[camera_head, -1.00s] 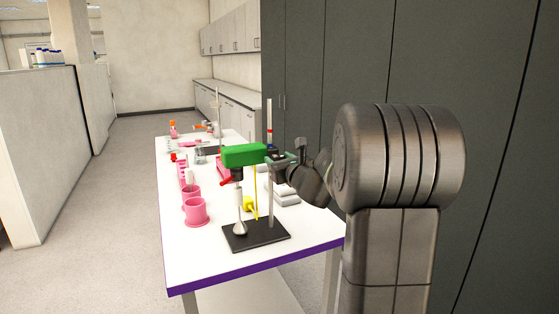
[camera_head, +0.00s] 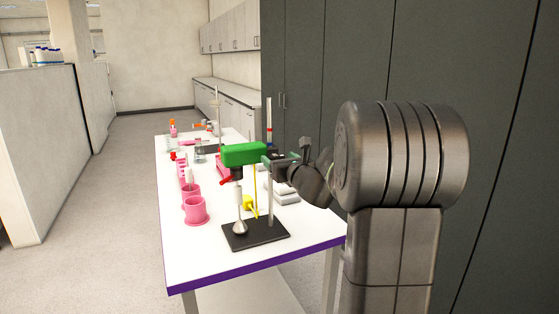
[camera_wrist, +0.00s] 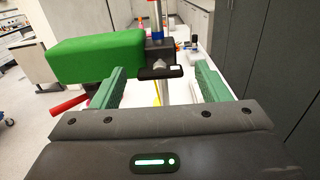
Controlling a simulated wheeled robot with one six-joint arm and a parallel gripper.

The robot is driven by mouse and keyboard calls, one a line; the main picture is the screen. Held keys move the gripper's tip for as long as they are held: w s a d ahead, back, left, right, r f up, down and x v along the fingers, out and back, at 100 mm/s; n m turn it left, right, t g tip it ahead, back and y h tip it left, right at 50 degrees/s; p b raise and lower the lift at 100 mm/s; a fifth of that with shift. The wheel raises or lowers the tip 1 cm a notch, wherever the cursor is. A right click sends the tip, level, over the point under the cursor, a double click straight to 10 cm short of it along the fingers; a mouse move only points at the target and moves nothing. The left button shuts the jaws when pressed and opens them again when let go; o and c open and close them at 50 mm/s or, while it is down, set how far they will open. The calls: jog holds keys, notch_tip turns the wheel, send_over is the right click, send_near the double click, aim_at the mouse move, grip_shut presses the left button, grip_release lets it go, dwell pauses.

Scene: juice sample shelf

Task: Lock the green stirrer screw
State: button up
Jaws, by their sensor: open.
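The green stirrer (camera_head: 246,154) is a green block on a metal stand above a black base plate (camera_head: 256,236). It fills the upper left of the wrist view (camera_wrist: 95,57). A dark clamp with a flat black screw handle (camera_wrist: 160,72) sits on the stand's pole at its right end. My gripper (camera_wrist: 160,80) is open, its two green fingers on either side of the handle. I cannot tell whether either finger touches it. In the head view my gripper (camera_head: 281,160) is at the stirrer's right end, and the screw is hard to make out.
Pink cups (camera_head: 196,210) stand left of the stand on the white table (camera_head: 215,255). A yellow piece (camera_head: 248,203) is by the pole, and white blocks (camera_head: 285,194) lie to its right. Tall dark cabinets (camera_head: 400,60) stand behind my arm.

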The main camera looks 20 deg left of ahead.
jog(key=b+v, duration=0.1)
jog(key=v, duration=1.2)
jog(key=p+x, duration=0.1)
jog(key=x, duration=1.2)
jog(key=shift+w+a, duration=0.25)
